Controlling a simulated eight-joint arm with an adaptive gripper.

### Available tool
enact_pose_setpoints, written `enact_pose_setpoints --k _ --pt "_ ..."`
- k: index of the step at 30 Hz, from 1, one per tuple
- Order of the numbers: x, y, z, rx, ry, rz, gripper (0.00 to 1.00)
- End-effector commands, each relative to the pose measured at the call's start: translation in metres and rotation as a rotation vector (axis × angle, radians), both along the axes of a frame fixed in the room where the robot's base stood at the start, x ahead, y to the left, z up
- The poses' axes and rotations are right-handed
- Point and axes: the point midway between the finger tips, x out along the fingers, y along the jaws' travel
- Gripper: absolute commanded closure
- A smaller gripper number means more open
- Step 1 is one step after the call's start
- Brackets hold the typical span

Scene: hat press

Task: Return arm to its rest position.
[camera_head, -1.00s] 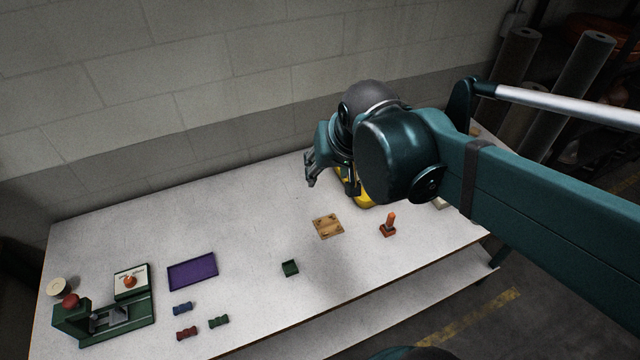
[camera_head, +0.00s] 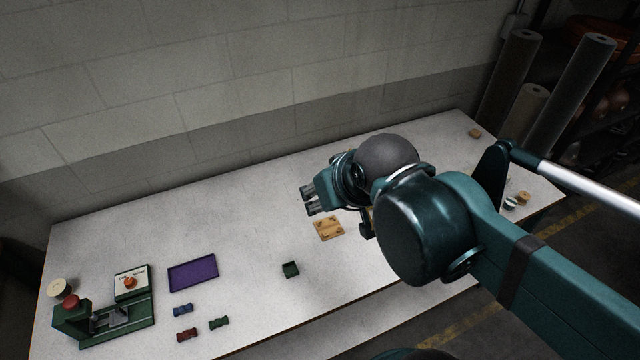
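My gripper (camera_head: 309,200) is at the end of my arm, over the middle-right of the white table. Its fingers point left and look spread apart, with nothing seen between them. It hangs above and just behind a small wooden board (camera_head: 328,229). My arm comes in from the right edge and hides part of the table behind and below it.
On the white table (camera_head: 240,230) a green press (camera_head: 105,318) with a red knob stands at the left. A wall runs behind.

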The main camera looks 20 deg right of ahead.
Motion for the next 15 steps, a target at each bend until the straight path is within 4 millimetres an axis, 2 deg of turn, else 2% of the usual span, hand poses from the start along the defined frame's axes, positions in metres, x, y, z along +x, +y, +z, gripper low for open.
enact_pose_setpoints --k 15 --pt "0.000 0.000 -0.039 0.001 0.000 -0.001 0.58"
